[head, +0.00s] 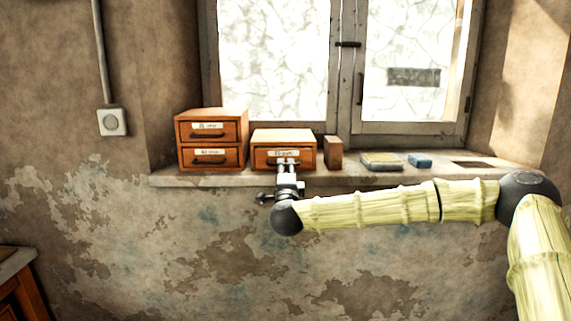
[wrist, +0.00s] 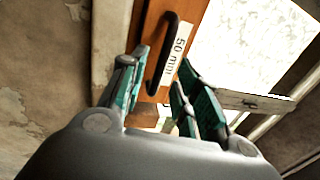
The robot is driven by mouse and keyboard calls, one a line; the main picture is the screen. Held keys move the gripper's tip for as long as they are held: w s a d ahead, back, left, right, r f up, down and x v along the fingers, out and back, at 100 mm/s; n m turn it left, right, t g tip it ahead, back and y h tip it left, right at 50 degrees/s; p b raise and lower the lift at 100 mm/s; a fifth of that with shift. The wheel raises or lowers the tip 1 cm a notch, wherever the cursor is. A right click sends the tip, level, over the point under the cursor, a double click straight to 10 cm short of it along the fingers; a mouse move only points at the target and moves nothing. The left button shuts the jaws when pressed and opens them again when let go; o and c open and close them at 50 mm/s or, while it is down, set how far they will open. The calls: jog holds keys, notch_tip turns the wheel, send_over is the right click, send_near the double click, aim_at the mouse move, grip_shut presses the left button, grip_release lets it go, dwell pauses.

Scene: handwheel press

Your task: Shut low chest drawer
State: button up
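The low chest (head: 295,136) is a small orange-brown wooden box with one drawer, standing on the window sill. Its drawer front (head: 264,158) carries a pale label and a dark handle. In the wrist view the drawer front (wrist: 157,80) shows a black bar handle (wrist: 162,55) and a label reading roughly "50 mm". My gripper (head: 286,164) is in front of the drawer and hides part of its front. In the wrist view my gripper (wrist: 163,75) has its green-padded fingers apart with nothing held between them. I cannot tell whether the fingertips touch the drawer, or how far out it stands.
A taller two-drawer chest (head: 212,115) stands left of the low chest. A small wooden block (head: 333,153) stands close on its right. The window (head: 345,75) is behind.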

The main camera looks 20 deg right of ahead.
aim_at(283, 153)
jog(key=shift+x, duration=1.9)
grip_shut()
